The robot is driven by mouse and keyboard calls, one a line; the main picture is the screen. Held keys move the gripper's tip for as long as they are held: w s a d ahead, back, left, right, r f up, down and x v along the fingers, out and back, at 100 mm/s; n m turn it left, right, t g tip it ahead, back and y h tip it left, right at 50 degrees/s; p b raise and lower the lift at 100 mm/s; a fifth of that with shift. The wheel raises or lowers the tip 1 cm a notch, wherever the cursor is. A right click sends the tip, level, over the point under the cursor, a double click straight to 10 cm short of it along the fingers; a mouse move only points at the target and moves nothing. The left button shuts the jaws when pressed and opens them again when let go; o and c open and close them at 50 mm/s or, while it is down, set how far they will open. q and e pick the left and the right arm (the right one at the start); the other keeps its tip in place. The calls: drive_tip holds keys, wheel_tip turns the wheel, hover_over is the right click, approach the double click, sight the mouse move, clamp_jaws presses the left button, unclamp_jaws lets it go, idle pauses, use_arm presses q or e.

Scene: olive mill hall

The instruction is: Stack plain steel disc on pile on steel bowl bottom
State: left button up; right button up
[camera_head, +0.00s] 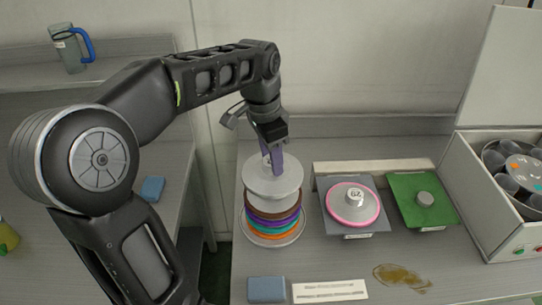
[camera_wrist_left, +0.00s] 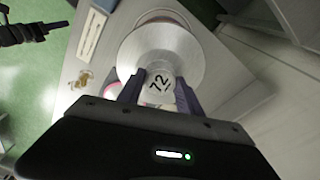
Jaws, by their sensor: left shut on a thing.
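My left gripper (camera_head: 272,150) is shut on the knob of a plain steel disc (camera_head: 262,184). In the left wrist view, the disc (camera_wrist_left: 150,48) is wide and pale, and its knob (camera_wrist_left: 160,88), marked with dark digits, sits between the fingers. The head view shows the disc roughly level over a pile (camera_head: 273,222) of brown, purple, orange and teal layers. A pale surface shows between disc and brown layer; I cannot tell whether they touch. The pile stands on a steel bowl bottom (camera_head: 275,243). A dark gripper (camera_wrist_left: 20,33), apparently my right one, shows at the wrist view's upper left.
A pink-rimmed disc (camera_head: 373,207) sits on a grey pad (camera_head: 326,188), right of the pile. An open box (camera_head: 472,205) stands far right. A blue block (camera_head: 266,289), card (camera_head: 330,290) and brown spill (camera_head: 402,277) lie in front.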

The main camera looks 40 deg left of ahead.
use_arm(q)
drive_tip(key=shift+p, duration=0.65)
drive_tip(key=shift+f, duration=0.25)
drive_tip(key=shift+f, duration=0.1)
drive_tip(key=shift+f+b, duration=1.5)
drive_tip(key=shift+f, duration=0.2)
drive_tip(key=o, duration=0.9)
